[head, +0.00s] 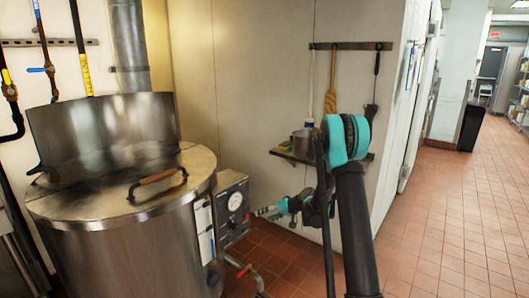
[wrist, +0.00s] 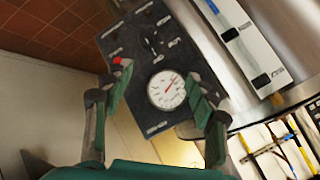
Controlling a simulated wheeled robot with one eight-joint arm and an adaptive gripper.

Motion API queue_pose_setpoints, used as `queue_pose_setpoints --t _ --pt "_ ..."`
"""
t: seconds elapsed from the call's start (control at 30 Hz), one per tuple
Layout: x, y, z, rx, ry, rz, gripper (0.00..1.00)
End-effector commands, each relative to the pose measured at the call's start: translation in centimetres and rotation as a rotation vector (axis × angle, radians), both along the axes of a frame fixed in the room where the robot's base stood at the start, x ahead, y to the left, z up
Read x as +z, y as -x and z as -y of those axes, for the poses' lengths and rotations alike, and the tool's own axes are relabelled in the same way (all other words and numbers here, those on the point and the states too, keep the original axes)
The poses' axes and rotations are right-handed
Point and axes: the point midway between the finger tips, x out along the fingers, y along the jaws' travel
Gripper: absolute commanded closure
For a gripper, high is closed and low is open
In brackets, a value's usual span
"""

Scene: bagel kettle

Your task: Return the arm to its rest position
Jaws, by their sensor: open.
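My gripper (head: 262,212) is open and empty at the end of my teal and black arm (head: 350,140). It points left in the head view, just to the right of the kettle's control box (head: 232,207). In the wrist view my gripper (wrist: 160,82) has its two fingers apart, with the control box (wrist: 125,40) and its round white gauge (wrist: 167,90) showing between and beyond them. I cannot tell the exact gap between the fingertips and the box.
A small shelf (head: 290,156) with a pot (head: 303,142) is on the wall behind my arm. The tiled floor (head: 440,220) at right is clear.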

Motion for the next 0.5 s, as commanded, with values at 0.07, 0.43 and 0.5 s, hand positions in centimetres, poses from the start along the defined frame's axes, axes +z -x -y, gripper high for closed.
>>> queue_pose_setpoints --t 0.07,0.43,0.5 --pt "1.8 2.0 0.8 -0.015 0.043 -0.017 0.43" --pt "7.1 12.2 5.4 -0.097 0.246 -0.090 0.43" --pt "7.7 14.4 6.3 -0.115 0.284 -0.102 0.43"
